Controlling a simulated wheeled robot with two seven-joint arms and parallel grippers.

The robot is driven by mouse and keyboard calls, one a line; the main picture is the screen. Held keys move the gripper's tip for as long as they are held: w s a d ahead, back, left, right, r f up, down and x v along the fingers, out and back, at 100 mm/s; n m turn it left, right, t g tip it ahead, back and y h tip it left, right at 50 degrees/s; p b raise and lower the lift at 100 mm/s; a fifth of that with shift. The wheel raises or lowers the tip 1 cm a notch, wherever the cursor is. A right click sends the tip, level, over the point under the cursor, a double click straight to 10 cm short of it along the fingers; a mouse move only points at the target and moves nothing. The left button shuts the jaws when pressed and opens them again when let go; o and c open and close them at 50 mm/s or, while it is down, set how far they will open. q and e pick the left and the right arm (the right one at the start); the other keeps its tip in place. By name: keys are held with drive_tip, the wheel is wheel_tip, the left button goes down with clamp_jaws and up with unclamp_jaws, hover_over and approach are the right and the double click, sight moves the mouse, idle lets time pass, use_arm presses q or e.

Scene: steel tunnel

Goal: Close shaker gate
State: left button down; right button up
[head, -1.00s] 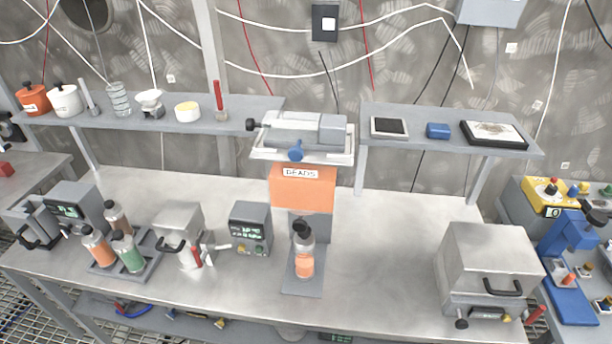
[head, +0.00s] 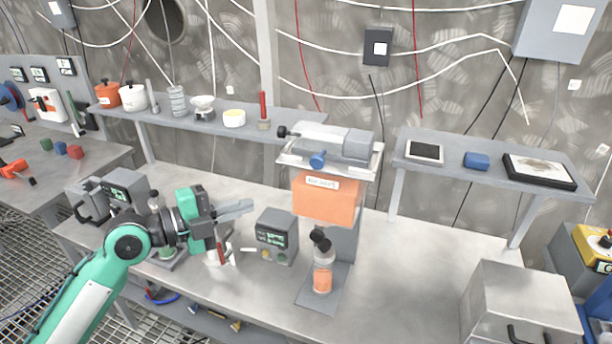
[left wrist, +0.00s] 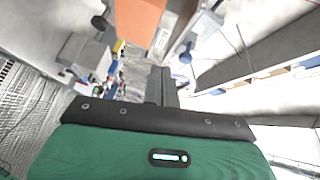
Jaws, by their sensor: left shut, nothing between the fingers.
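The bead dispenser stands in the middle of the bench in the head view. It has an orange body (head: 323,201) with a label, a grey and white top unit (head: 330,146) and a blue knob (head: 317,160) at its front. A bottle with orange contents (head: 322,277) stands below it. I cannot tell which part is the shaker gate or how it is set. My left gripper (head: 250,206) is shut and empty, left of the dispenser and apart from it, pointing right. Its fingers (left wrist: 161,84) show in the left wrist view, with orange above. My right gripper is out of view.
A small grey unit with a display (head: 276,237) stands between my left gripper and the dispenser. A grey box with a handle (head: 520,302) is at the right. Shelves (head: 395,168) run along the back.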

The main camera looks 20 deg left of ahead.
sight(310, 162)
use_arm(q)
wheel_tip(310, 162, up, 5)
drive_tip(key=s+d+m+h, duration=0.2)
drive_tip(key=s+m, duration=0.1)
drive_tip(key=shift+m+g, duration=0.3)
drive_tip(key=shift+m, duration=0.1)
drive_tip(key=shift+w+a+r+p+x, duration=0.1)
drive_tip(key=shift+w+a+p+x, duration=0.2)
drive_tip(key=shift+p+x, duration=1.65)
drive_tip(key=shift+w+a+r+p+x, duration=0.1)
drive_tip(key=shift+w+a+p+x, duration=0.25)
drive_tip(key=shift+p+x, duration=1.55)
drive_tip(key=shift+w+a+r+p+x, duration=0.1)
drive_tip(key=shift+w+a+p+x, duration=0.15)
drive_tip(key=shift+p+x, duration=1.65)
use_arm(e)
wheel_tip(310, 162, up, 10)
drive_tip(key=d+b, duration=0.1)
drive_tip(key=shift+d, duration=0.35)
use_arm(q)
drive_tip(key=shift+w+d+f, duration=0.1)
drive_tip(key=shift+w+d, duration=0.4)
drive_tip(key=shift+d, duration=0.05)
